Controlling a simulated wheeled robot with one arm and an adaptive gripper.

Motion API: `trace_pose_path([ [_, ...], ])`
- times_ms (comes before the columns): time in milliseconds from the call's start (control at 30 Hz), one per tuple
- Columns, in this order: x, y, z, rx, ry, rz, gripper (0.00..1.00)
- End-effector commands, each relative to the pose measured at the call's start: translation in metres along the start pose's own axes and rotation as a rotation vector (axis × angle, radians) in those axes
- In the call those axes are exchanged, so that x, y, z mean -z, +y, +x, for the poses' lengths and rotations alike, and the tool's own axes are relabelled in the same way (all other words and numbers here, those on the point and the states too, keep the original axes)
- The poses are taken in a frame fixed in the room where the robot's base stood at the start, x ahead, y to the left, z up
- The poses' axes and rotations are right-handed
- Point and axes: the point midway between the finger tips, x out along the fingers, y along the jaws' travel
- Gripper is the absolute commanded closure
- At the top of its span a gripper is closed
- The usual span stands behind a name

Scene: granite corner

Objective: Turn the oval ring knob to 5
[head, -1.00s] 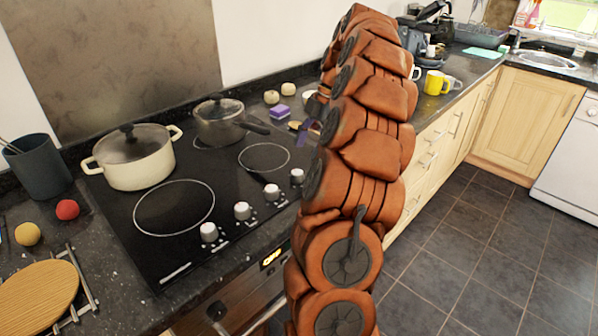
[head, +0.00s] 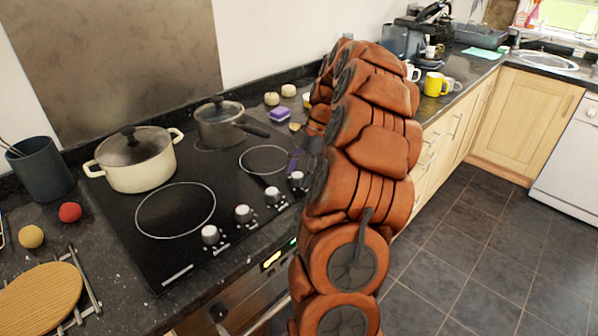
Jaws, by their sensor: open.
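The black hob (head: 150,235) has a row of white-topped knobs along its right front side: a nearest knob (head: 210,235), a second (head: 243,214), a third (head: 273,195) and a farthest (head: 296,180). Their dial marks are too small to read, and I cannot tell which knob belongs to the oval ring. A large ring (head: 176,210) and a smaller ring (head: 264,160) are bare. My gripper (head: 297,160) is open, partly hidden by my arm, just above and behind the farthest knob. I cannot tell whether it touches that knob.
A cream pot (head: 135,170) and a lidded saucepan (head: 219,128) stand on the hob, the saucepan's handle pointing towards my arm. A wooden board (head: 40,296) lies at front left.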

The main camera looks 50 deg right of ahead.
Motion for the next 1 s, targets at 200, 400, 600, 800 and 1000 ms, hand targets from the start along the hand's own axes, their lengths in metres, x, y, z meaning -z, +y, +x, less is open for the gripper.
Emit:
trace_pose_path([
  [200,0.0000,-0.0002,0.0008,0.001,0.000,0.000,0.39],
  [400,0.0000,-0.0003,0.0008,0.001,0.000,0.000,0.53],
  [600,0.0000,-0.0003,0.0007,0.001,0.000,0.000,0.74],
  [800,0.0001,-0.0003,0.0007,0.001,0.000,0.000,0.95],
  [1000,-0.0002,-0.0003,0.0012,-0.002,0.000,0.006,0.99],
])
